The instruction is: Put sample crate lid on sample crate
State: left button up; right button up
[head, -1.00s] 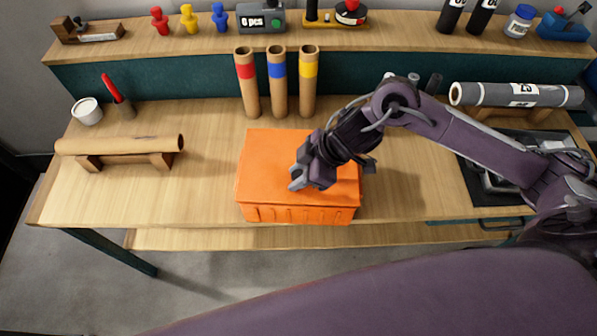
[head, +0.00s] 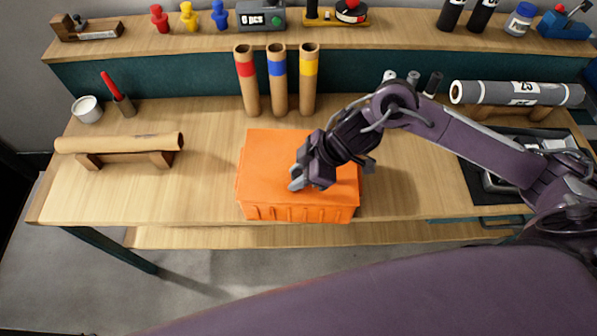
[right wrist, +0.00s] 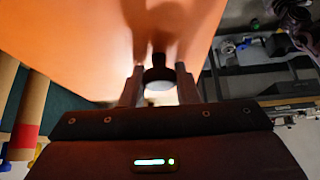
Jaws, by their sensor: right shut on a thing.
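The orange sample crate (head: 295,214) stands near the table's front edge, in the middle of the head view. The flat orange sample crate lid (head: 268,165) covers its top, roughly lined up with it. I cannot tell whether a small gap is left between them. My right gripper (head: 297,181) is over the lid, shut on its dark knob. In the right wrist view, the knob sits between the two fingers (right wrist: 158,88), with the lid (right wrist: 70,40) spread out beyond. The gripper and forearm hide part of the lid's right side. My left gripper is not in view.
Three cardboard tubes (head: 278,85) with coloured bands stand behind the crate. A brown roll (head: 118,144) rests on a wooden stand at left. A grey roll (head: 520,94) and a dark tray (head: 478,185) are at right.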

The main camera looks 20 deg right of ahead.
jog(key=o, duration=1.1)
jog(key=v, duration=0.8)
jog(key=shift+a+b, duration=0.1)
jog(key=shift+b, duration=0.3)
